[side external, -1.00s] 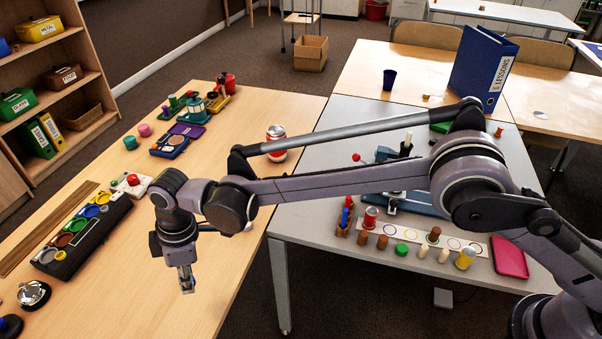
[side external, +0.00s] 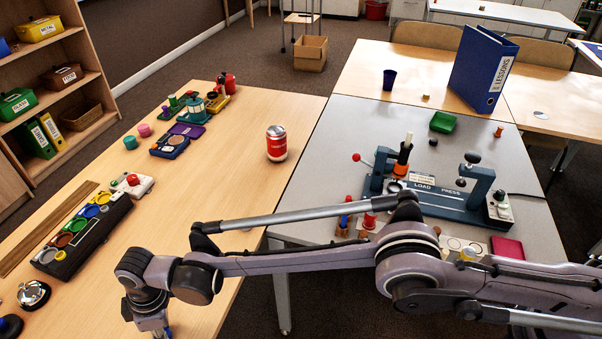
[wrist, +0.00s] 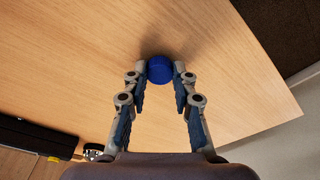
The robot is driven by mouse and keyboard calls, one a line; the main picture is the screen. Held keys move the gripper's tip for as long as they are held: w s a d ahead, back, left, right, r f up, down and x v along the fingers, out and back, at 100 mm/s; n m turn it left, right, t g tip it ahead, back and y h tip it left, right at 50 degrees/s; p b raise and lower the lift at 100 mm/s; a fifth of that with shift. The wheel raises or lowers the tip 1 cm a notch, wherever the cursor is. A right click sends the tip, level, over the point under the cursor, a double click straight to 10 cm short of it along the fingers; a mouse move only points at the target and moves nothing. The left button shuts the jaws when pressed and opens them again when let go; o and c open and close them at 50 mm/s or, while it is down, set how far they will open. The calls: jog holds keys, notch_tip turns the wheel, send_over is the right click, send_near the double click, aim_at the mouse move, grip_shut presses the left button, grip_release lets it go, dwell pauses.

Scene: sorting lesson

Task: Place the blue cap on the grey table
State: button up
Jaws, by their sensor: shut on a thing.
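The blue cap (wrist: 160,69) is between the fingertips of my gripper (wrist: 162,74) in the wrist view, and the jaws are shut on it. Wooden tabletop lies below it; I cannot tell how far the cap is above the wood. In the side view my gripper is at the bottom left over the wooden table (side external: 215,275), its tips cut off by the frame edge and the cap out of sight. The grey table (side external: 345,120) is to the right of the wooden table, partly hidden by my arm.
A press (side external: 440,198) stands on the grey table, with a green tray (side external: 443,122) and a blue binder (side external: 482,70) behind it. A red can (side external: 276,143) stands on the wooden table near the grey one. A black tray of coloured cups (side external: 85,235) is at left. The grey table's back left is clear.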

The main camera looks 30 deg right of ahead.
jog(key=shift+f, duration=0.35)
jog(key=o, duration=0.7)
